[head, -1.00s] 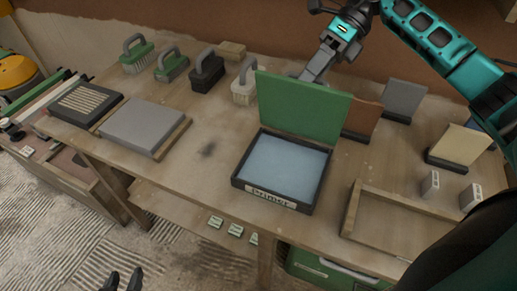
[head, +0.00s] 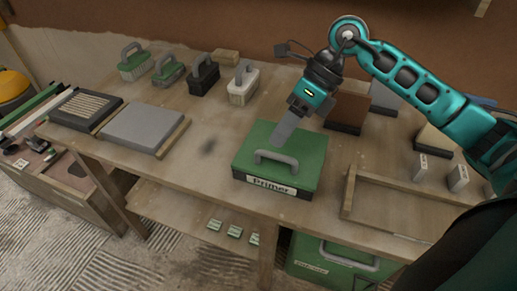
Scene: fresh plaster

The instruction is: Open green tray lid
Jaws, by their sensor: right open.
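The green lid (head: 300,146) lies flat and closed on the black tray marked "Primer" (head: 271,186). A grey arched handle (head: 277,157) stands on top of the lid. My right gripper (head: 279,142) comes down from the upper right and is open, its grey fingers over the lid just behind the handle. The fingers overlap in this view, and I cannot tell whether they touch the lid. Nothing shows in the gripper. The tray's inside is hidden under the lid. My left gripper is not in view.
Several brushes with grey handles (head: 204,75) stand along the back left. A grey slab (head: 143,127) lies at the left. A wooden frame (head: 390,203) is at the right. The table left of the tray is clear.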

